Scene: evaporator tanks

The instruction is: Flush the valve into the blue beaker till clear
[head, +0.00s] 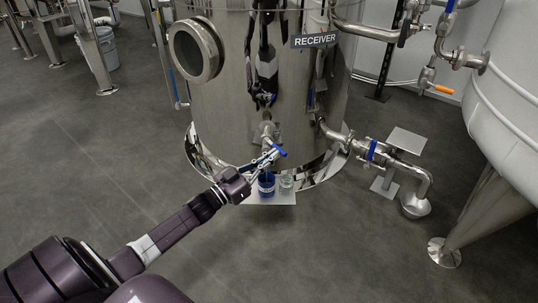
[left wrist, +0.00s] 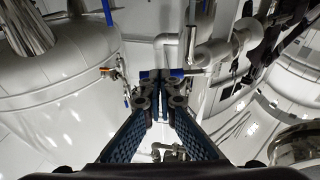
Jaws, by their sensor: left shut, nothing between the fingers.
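The sampling valve sits low on the front of the receiver tank (head: 225,110), with a blue handle (head: 279,150). The blue beaker (head: 267,186) stands on a small plate (head: 283,199) beneath the valve. A clear glass beaker (head: 286,184) stands just right of it. My left gripper (head: 267,159) is at the valve, over the beakers, and hides part of it. In the left wrist view the gripper's fingers (left wrist: 160,98) are together with nothing held. Something blue shows just beyond them; whether they touch the handle I cannot tell. My right gripper is not in view.
An orange-handled valve (head: 441,89) is further right, near a large white tank (head: 505,100). The floor at left is open.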

